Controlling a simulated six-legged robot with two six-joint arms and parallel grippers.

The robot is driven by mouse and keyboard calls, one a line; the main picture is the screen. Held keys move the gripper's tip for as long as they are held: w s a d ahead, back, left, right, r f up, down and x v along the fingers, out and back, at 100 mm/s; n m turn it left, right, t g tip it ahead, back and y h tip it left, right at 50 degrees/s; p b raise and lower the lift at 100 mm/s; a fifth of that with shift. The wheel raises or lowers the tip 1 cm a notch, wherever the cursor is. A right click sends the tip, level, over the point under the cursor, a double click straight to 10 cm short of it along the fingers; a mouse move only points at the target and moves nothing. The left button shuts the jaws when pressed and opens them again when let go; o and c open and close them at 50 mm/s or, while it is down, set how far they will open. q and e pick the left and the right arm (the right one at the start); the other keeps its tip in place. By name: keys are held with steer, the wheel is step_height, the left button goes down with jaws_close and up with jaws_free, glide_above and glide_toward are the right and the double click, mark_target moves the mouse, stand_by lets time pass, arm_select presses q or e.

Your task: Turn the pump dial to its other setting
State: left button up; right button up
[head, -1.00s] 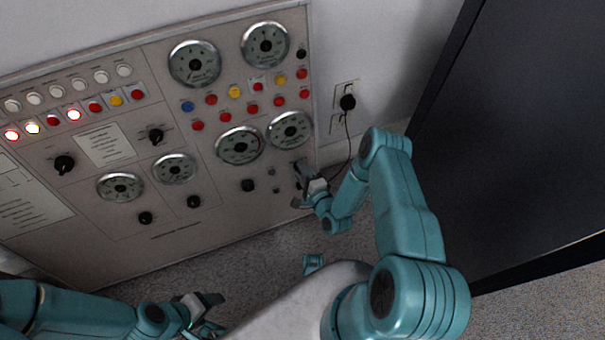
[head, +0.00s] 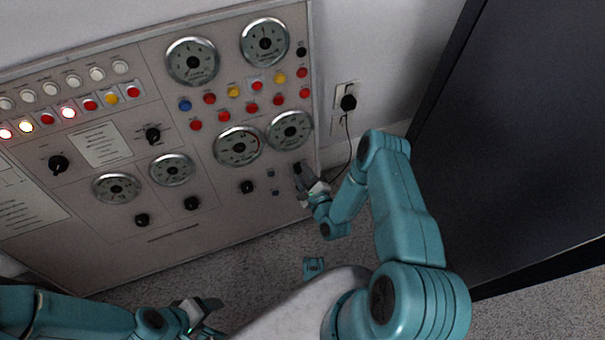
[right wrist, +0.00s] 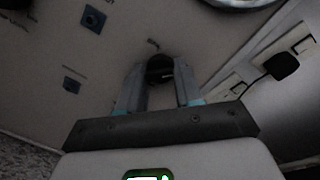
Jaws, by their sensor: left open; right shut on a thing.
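A dark round dial (right wrist: 158,68) shows between the fingers of my right gripper (right wrist: 157,85) in the right wrist view. The gripper is shut on it at the panel's lower right. In the head view my right gripper (head: 302,178) is against the control panel (head: 235,215) and mostly hides this dial. Its label and pointer setting cannot be read. My left gripper (head: 208,306) is open and empty, low in the head view and away from the panel.
Gauges (head: 290,130), coloured buttons and other black knobs (head: 247,187) cover the panel. Two small dark square fittings (right wrist: 93,18) are beside the held dial. A wall socket with a black plug (head: 348,102) and cable is right of the panel. A large dark slab (head: 520,130) stands farther right.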

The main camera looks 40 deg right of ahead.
stand_by(0.4)
steer(key=o, duration=1)
steer(key=s+a+p, duration=0.1)
steer(key=s, duration=0.4)
steer(key=s+r+p, duration=0.1)
steer(key=s, duration=0.4)
steer(key=s+a+r+p, duration=0.1)
steer(key=s, duration=0.5)
steer(key=shift+a+p, duration=0.3)
